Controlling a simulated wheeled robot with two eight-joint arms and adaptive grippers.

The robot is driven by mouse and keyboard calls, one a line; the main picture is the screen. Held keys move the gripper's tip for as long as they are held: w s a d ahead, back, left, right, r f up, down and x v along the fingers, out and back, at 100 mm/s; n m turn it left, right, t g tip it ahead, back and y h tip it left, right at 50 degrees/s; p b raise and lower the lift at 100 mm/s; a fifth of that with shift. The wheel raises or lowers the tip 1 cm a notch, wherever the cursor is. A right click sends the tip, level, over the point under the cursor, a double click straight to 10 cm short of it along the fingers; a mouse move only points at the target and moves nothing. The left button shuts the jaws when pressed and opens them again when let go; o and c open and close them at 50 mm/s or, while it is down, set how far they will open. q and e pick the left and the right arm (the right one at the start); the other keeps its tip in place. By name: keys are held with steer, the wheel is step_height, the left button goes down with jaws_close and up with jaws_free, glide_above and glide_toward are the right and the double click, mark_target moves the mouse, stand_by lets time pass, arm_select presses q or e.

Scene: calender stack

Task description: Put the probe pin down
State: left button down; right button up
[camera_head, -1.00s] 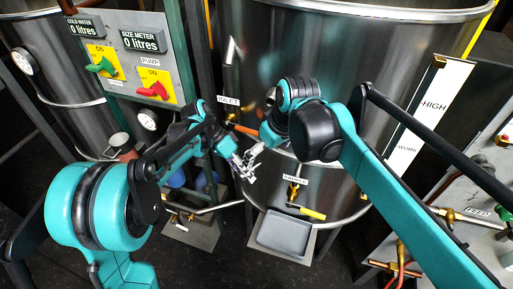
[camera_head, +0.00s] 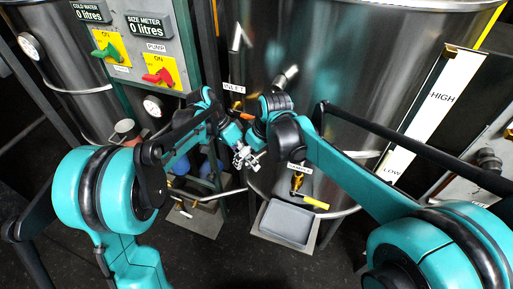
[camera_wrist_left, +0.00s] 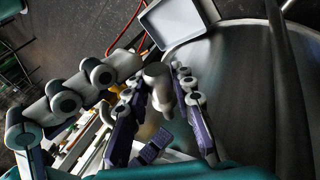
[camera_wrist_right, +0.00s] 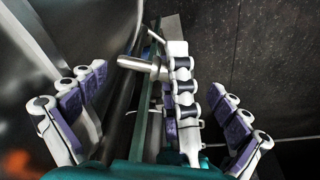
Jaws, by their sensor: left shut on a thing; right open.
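The probe pin is a short silver cylinder between the fingers of my left gripper (camera_wrist_left: 160,100) in the left wrist view (camera_wrist_left: 157,74). In the head view the two grippers overlap, so details there are too small to tell.
A grey tray (camera_head: 288,222) sits low in front of the tank (camera_head: 360,75), below a tap with a yellow handle (camera_head: 315,203). A panel with green and red switches (camera_head: 125,45) stands at the left. A white level scale (camera_head: 435,110) is at the right. Dark floor is clear in front.

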steer(key=shift+f, duration=0.3)
arm_select(q)
steer(key=shift+d, duration=0.1)
arm_select(e)
steer(key=shift+a, duration=0.1)
steer(key=c, duration=1.3)
arm_select(q)
steer(key=c, duration=1.2)
jaws_free()
